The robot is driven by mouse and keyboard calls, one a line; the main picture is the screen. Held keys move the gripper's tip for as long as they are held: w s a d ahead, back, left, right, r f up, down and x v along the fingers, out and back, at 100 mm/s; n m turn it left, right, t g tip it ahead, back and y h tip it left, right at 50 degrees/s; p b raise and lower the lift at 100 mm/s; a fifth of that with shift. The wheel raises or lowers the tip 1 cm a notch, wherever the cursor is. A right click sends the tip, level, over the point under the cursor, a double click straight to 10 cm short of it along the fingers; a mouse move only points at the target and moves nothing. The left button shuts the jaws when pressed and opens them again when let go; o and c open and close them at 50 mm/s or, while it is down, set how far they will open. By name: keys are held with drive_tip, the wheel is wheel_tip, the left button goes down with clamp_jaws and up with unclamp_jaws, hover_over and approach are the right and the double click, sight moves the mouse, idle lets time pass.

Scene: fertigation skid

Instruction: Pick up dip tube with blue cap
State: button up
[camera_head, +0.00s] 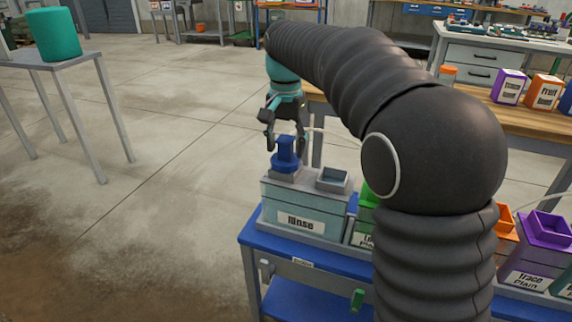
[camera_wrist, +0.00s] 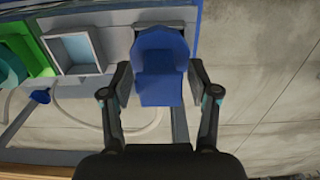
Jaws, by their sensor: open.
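The blue cap (camera_head: 286,150) of the dip tube stands upright on top of the Rinse tank (camera_head: 294,222) in the head view. In the wrist view the blue cap (camera_wrist: 160,68) lies between the two fingers. My gripper (camera_head: 285,140) is just above and around the cap, with its fingers open. In the wrist view my gripper (camera_wrist: 160,88) has a finger on each side of the cap; I cannot tell whether either touches it. The tube below the cap is hidden.
A grey open square port (camera_head: 334,178) sits beside the cap on the tank. A pale hose (camera_wrist: 120,125) runs near the gripper. Green (camera_head: 367,196) and purple (camera_head: 548,227) tank tops stand to the right on the blue skid (camera_head: 262,243). Open floor lies left.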

drive_tip(key=shift+f, duration=0.25)
clamp_jaws()
drive_tip(key=shift+r, duration=0.2)
